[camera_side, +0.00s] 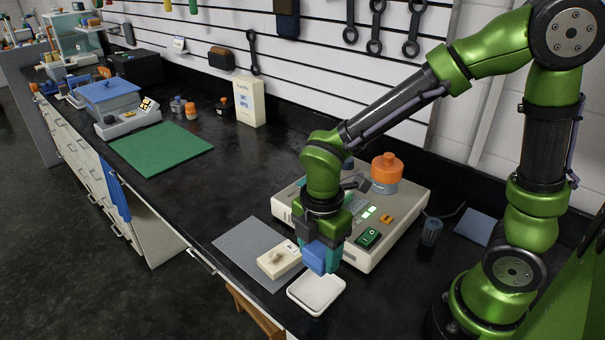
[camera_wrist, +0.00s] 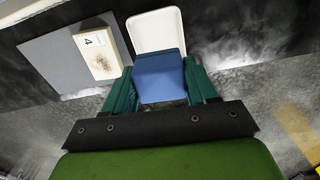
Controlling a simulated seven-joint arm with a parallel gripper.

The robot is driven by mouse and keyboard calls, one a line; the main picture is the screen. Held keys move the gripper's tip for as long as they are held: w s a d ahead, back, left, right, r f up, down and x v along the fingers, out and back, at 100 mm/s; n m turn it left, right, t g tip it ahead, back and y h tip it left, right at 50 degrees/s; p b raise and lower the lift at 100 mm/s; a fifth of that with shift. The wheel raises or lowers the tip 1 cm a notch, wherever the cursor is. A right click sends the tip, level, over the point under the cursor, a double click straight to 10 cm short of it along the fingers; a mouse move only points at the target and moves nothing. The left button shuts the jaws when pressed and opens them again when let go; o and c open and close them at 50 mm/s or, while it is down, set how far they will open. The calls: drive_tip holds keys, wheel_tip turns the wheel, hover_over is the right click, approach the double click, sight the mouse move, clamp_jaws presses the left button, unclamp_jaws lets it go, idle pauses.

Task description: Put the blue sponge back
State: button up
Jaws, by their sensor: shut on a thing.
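The blue sponge (camera_side: 319,257) is held between the fingers of my gripper (camera_side: 325,250), above the near edge of the bench. In the wrist view the sponge (camera_wrist: 160,78) sits between the two green fingers of my gripper (camera_wrist: 160,88). A white shallow tray (camera_side: 317,300) lies on the bench below the sponge. The tray also shows in the wrist view (camera_wrist: 155,25), partly covered by the sponge. I cannot tell from these frames how large the gap between sponge and tray is.
A beige instrument (camera_side: 400,215) with an orange-capped jar (camera_side: 386,173) stands behind my gripper. A green mat (camera_side: 160,148) lies farther left.

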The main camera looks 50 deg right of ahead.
sight(318, 247)
drive_tip(key=shift+w+f, duration=0.1)
drive_tip(key=shift+f, duration=0.15)
drive_tip(key=shift+n, duration=0.3)
wheel_tip(318, 247, down, 8)
drive_tip(key=shift+r, duration=0.25)
drive_tip(key=o, duration=1)
drive_tip(key=shift+f, duration=0.1)
wheel_tip(318, 247, up, 12)
drive_tip(key=shift+r, duration=0.1)
drive_tip(key=shift+s+d+r+m+t+y, duration=0.35)
drive_tip(key=shift+s+d+r+m+t, duration=0.85)
drive_tip(key=shift+m, duration=2.5)
drive_tip(key=shift+s+d+r+m+t+y, duration=0.3)
drive_tip(key=shift+d+r+m+t, duration=1.15)
drive_tip(key=shift+r+m, duration=1.65)
drive_tip(key=shift+s+d+r+m+t+y, duration=0.55)
drive_tip(key=shift+d+r+m+t, duration=0.85)
drive_tip(key=shift+m, duration=2.9)
drive_tip(key=shift+s+d+f+g, duration=0.2)
drive_tip(key=shift+d+g, duration=0.1)
drive_tip(key=shift+g, duration=0.15)
